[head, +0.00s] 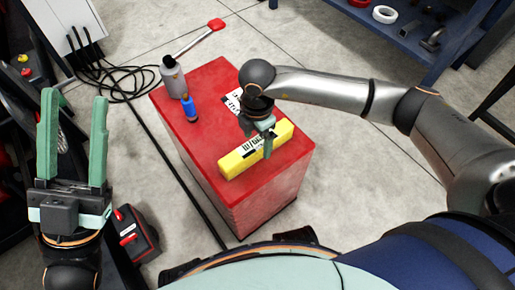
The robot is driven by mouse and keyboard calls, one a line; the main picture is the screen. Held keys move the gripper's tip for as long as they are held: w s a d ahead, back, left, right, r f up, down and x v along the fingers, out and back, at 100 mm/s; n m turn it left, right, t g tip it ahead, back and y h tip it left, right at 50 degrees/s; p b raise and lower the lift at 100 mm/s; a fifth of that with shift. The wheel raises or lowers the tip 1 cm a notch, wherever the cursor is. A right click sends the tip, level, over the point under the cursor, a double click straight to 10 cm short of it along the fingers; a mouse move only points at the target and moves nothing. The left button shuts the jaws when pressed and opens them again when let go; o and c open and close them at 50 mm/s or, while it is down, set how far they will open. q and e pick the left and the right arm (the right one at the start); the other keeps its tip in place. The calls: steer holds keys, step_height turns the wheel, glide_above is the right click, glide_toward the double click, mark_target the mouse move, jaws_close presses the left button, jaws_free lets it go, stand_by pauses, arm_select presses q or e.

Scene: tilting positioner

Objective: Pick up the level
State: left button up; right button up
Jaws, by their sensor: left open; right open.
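The level is a yellow bar (237,164) with dark markings, lying slantwise on top of a red cabinet (222,84). My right gripper (267,150) is open at the middle of the level, with one finger in front of its near side. The other finger is largely hidden, and I cannot tell whether the gripper touches the level. My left gripper (73,140) is open and empty at the left, its two green fingers pointing up the picture, well apart from the cabinet.
A black-and-red case (137,235) is beside my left gripper. Black cables (110,85) lie on the floor. A blue shelf (415,45) is at upper right.

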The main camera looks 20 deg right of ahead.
mark_target(257, 142)
step_height(257, 142, down, 4)
steer(key=shift+r+b, duration=0.2)
steer(key=shift+b, duration=0.35)
steer(key=shift+r, duration=0.1)
jaws_close()
stand_by(0.4)
